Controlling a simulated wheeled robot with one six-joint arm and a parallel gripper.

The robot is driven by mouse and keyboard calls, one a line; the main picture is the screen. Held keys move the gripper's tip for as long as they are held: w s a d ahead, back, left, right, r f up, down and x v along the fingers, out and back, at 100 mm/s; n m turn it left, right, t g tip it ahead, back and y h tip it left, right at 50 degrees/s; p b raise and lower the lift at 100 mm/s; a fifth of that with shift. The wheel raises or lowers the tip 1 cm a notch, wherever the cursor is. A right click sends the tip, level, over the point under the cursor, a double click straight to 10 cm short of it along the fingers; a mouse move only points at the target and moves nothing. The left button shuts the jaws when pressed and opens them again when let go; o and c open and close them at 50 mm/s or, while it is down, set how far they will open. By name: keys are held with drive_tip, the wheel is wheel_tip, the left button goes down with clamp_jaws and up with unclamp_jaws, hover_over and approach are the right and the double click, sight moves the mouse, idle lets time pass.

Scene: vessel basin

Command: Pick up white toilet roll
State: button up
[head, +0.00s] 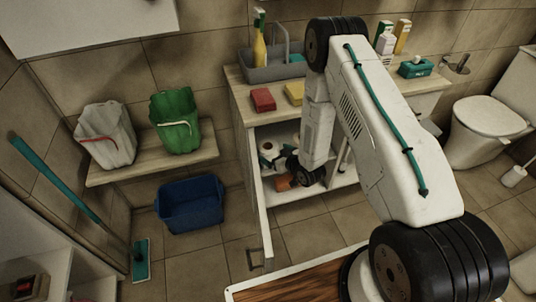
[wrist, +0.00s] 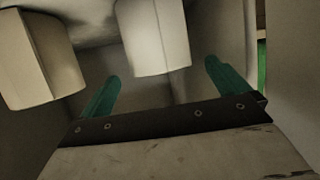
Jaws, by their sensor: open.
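In the wrist view, a white toilet roll (wrist: 153,38) is ahead of my gripper (wrist: 163,78), between the lines of its two teal fingers. The fingers are apart and nothing is clamped between them. A second, creamier roll-like object (wrist: 38,60) is to the left, outside the left finger. In the head view, a white roll with a dark core hole (head: 267,147) shows inside the open cabinet under the counter.
The open cabinet door (head: 264,200) stands left of my arm. An orange-brown item (head: 283,183) lies on the cabinet floor. The counter holds a grey caddy (head: 272,68), red sponge (head: 263,99) and yellow sponge (head: 294,93). A blue basin (head: 191,205) is on the floor at left.

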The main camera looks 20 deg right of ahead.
sight(271, 150)
drive_tip(key=x, duration=0.6)
drive_tip(key=shift+w+f, duration=0.2)
drive_tip(key=shift+w, duration=0.2)
drive_tip(key=c, duration=1)
